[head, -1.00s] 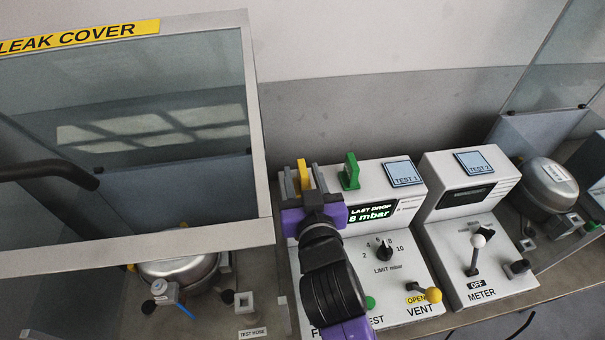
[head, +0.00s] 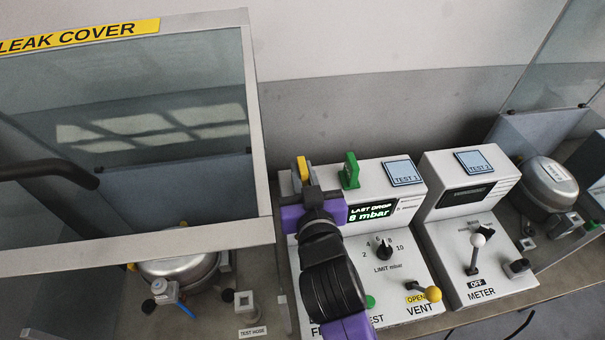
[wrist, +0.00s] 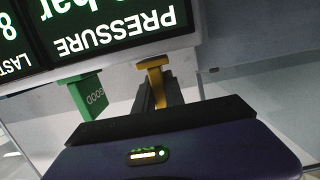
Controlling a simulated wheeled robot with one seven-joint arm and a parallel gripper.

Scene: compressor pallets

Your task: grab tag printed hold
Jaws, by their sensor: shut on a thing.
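The yellow tag (head: 301,168) stands on top of the left white tester box. It also shows in the wrist view (wrist: 155,68) as a T-shaped yellow piece. My gripper (head: 304,182) is shut on it, with its dark fingers at the tag's sides. In the wrist view my gripper (wrist: 158,95) points at the tag from the near side. No print on the yellow tag is readable.
The left tester (head: 395,255) has a LAST DROP display, a knob and a yellow VENT lever (head: 432,294). A METER box (head: 478,262) stands to its right. The glass leak cover (head: 262,150) is close on the left, over a compressor (head: 180,268).

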